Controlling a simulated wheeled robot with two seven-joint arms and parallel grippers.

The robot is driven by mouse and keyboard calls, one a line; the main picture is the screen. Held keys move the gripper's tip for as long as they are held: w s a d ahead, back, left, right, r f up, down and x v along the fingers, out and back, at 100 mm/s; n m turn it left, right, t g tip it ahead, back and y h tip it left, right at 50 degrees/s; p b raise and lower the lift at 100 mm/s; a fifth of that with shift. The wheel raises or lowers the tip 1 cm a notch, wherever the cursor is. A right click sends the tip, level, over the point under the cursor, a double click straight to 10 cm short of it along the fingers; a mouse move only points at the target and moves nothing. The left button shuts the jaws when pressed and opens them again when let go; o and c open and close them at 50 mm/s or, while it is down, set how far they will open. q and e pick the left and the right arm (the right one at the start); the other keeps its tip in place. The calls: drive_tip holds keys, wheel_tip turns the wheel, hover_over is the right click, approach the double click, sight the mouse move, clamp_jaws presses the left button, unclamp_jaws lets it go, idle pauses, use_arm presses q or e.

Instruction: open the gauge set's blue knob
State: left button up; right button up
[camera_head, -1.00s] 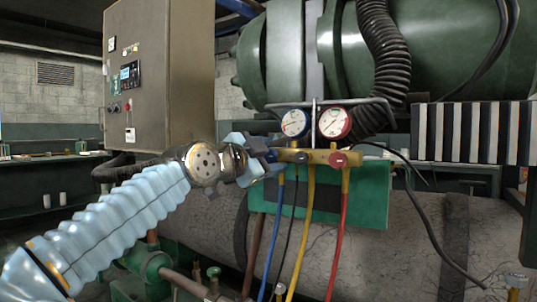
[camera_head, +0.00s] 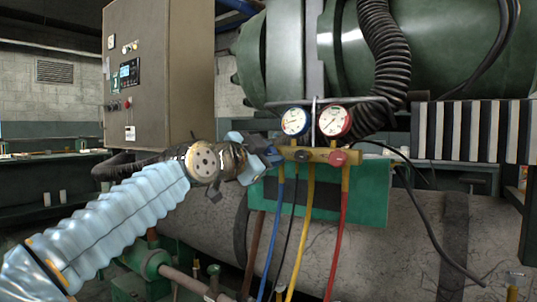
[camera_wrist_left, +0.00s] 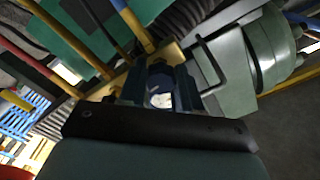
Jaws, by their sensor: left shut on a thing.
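The gauge set has a blue-faced gauge (camera_head: 295,121) and a red-faced gauge (camera_head: 334,121) on a brass manifold (camera_head: 317,155). The blue knob (camera_head: 273,155) is at the manifold's left end, mostly hidden by my gripper. A red knob (camera_head: 338,158) is on its right side. My left gripper (camera_head: 264,161) reaches in from the left and is shut on the blue knob. In the left wrist view my left gripper's fingers (camera_wrist_left: 160,85) sit against the manifold's end, with a dark blue part between them. The knob's turn angle cannot be read. My right gripper is not in view.
Blue (camera_head: 272,240), yellow (camera_head: 304,230) and red (camera_head: 340,235) hoses hang below the manifold. A green panel (camera_head: 372,195) is behind them. A black corrugated hose (camera_head: 383,50) passes above right. A grey control cabinet (camera_head: 160,75) stands at the left.

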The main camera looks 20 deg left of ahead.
use_arm(q)
drive_tip(key=n, duration=0.4)
drive_tip(key=shift+p, duration=0.4)
drive_tip(key=n+p, duration=0.1)
drive_tip(key=n, duration=0.3)
drive_tip(key=shift+n, duration=0.4)
drive_tip(key=n+p, duration=0.2)
drive_tip(key=n, duration=0.3)
drive_tip(key=n+p, duration=0.2)
drive_tip(key=n, duration=0.2)
drive_tip(key=shift+n, duration=0.6)
drive_tip(key=o, duration=1)
drive_tip(key=shift+o, duration=0.2)
